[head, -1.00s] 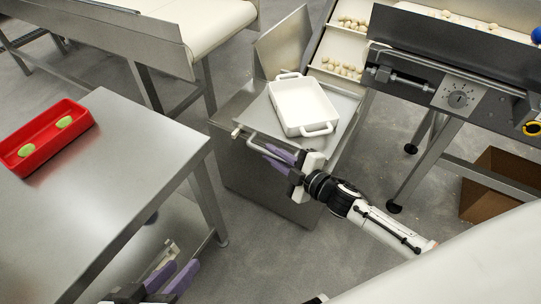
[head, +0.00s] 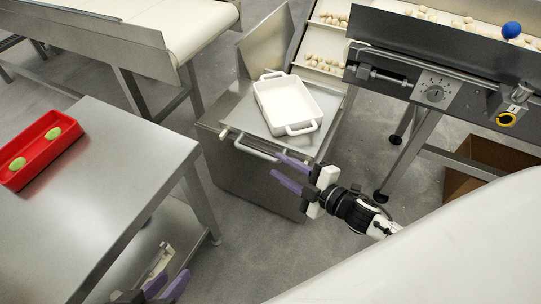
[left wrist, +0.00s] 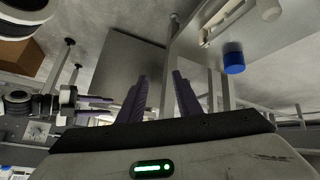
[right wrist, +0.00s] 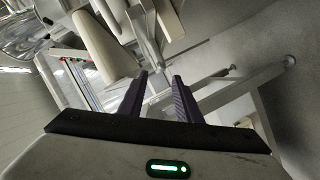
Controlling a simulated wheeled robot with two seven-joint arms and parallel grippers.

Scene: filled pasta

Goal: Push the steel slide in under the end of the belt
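The steel slide (head: 229,128) is a flat plate on top of a steel cabinet, with a bar handle (head: 250,147) along its front. A white two-handled dish (head: 288,103) sits on it. The slide's back edge lies close to the lower end of the belt (head: 329,52); I cannot tell how far under it goes. My right gripper (head: 279,167) is open and empty, just in front of the handle's right part; contact is unclear. It also shows in the left wrist view (left wrist: 110,105). My left gripper (head: 171,284) is open and empty, low beside the steel table.
A steel table (head: 110,190) with a red tray (head: 12,180) holding green pieces stands at left. Another conveyor (head: 180,25) is behind. The belt's control panel (head: 433,92) and legs are at right. A brown box (head: 455,185) is below. Open floor lies before the cabinet.

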